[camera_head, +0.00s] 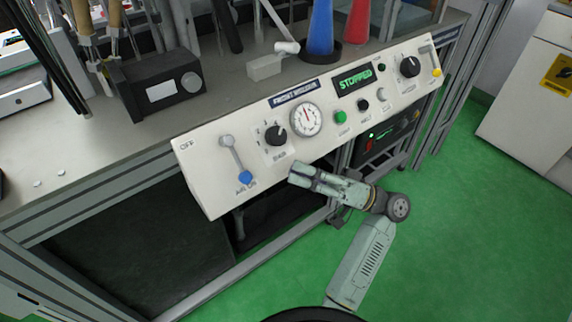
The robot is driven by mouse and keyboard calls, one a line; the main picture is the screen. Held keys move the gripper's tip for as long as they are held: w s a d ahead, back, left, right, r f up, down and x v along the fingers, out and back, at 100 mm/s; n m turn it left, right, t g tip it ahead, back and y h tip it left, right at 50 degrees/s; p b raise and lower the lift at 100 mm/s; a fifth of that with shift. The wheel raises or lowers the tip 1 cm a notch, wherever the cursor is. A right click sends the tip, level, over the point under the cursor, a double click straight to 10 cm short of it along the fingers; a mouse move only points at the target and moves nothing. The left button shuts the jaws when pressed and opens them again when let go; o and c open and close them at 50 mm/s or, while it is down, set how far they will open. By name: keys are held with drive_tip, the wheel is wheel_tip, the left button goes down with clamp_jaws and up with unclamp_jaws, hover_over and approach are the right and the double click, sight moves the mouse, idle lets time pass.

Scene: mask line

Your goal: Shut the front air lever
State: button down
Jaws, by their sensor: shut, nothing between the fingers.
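The front air lever (236,158) is on the left end of the white sloping control panel (205,184). Its grey arm runs from a pivot at the top down and slightly right to a blue knob (246,177). The knob sits by the lower label, which seems to read AIR ON. The OFF label (187,146) is to the upper left of the pivot. My gripper (293,173) is shut and empty, in front of the panel's lower edge. It is to the right of the blue knob, apart from it, with its tips pointing left.
Right of the lever are a black selector knob (276,135), a round gauge (306,120), a green button (341,117) and a display (355,79) reading STOPPED. A black box (156,87) and a blue cone (321,28) stand on the bench behind. Green floor lies open at right.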

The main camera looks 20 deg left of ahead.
sight(248, 172)
drive_tip(key=p+x, duration=0.2)
drive_tip(key=x, duration=0.6)
drive_tip(key=shift+s+a+r, duration=0.1)
drive_tip(key=shift+a+r, duration=0.1)
drive_tip(key=shift+a, duration=0.1)
